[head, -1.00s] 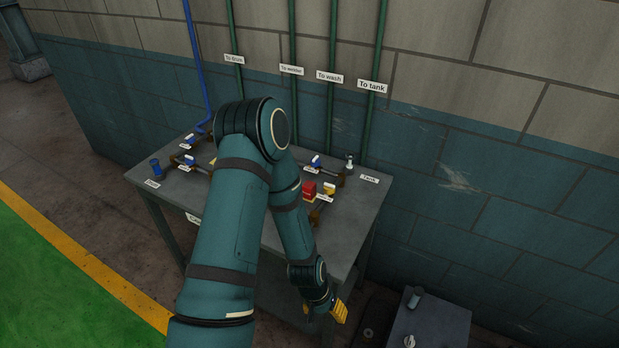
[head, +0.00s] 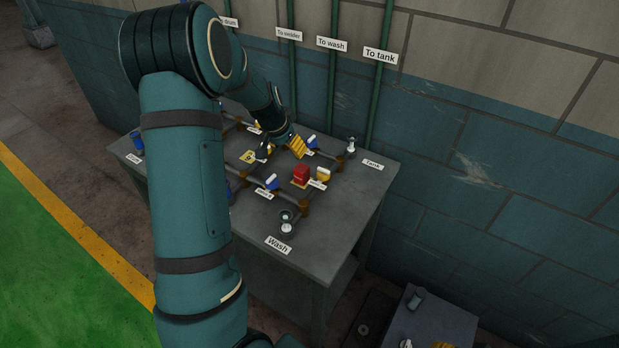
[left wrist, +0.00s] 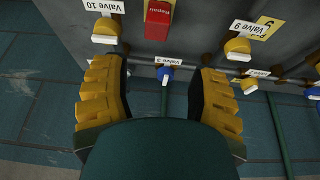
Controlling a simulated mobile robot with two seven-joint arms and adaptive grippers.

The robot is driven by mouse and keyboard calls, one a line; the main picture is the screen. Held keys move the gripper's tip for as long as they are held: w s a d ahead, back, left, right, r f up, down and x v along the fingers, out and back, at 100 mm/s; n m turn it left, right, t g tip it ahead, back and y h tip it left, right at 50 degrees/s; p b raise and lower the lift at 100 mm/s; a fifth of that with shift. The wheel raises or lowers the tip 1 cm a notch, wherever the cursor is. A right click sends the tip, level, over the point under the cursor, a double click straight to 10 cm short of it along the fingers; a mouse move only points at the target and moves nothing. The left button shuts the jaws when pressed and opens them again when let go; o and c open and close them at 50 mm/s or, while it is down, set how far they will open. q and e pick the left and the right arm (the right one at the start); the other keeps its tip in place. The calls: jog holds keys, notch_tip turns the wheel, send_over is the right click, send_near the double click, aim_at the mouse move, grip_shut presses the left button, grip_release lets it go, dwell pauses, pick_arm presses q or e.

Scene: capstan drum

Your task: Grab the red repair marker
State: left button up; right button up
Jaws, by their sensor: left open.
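The red repair marker (head: 301,174) is a small red block on the valve table, beside a yellow valve with a white handle. My left gripper (head: 297,147) is open and empty over the table, just behind the marker in the head view. In the left wrist view its yellow ridged fingers (left wrist: 160,75) are spread wide, and the marker lies beyond the tips, roughly between them. A yellow piece at the bottom edge (head: 441,345) may be my right gripper; its jaws cannot be made out.
The grey table (head: 330,232) carries pipes and several blue- and yellow-bodied valves with labels. A yellow tag (head: 248,157) lies left of the marker. Green pipes run up the wall behind. A low grey box (head: 452,325) stands at right.

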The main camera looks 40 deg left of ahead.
aim_at(301, 168)
pick_arm(q)
jog(key=b+x, duration=0.1)
jog(key=x, duration=0.9)
jog(key=shift+d, duration=0.1)
jog(key=shift+b+x, duration=0.5)
jog(key=shift+x, duration=2.25)
jog(key=shift+d+r, duration=0.1)
jog(key=shift+d, duration=0.05)
pick_arm(e)
notch_tip(301, 168, down, 3)
jog(key=shift+a, duration=0.1)
pick_arm(q)
jog(key=shift+c, duration=0.2)
jog(key=c, duration=0.9)
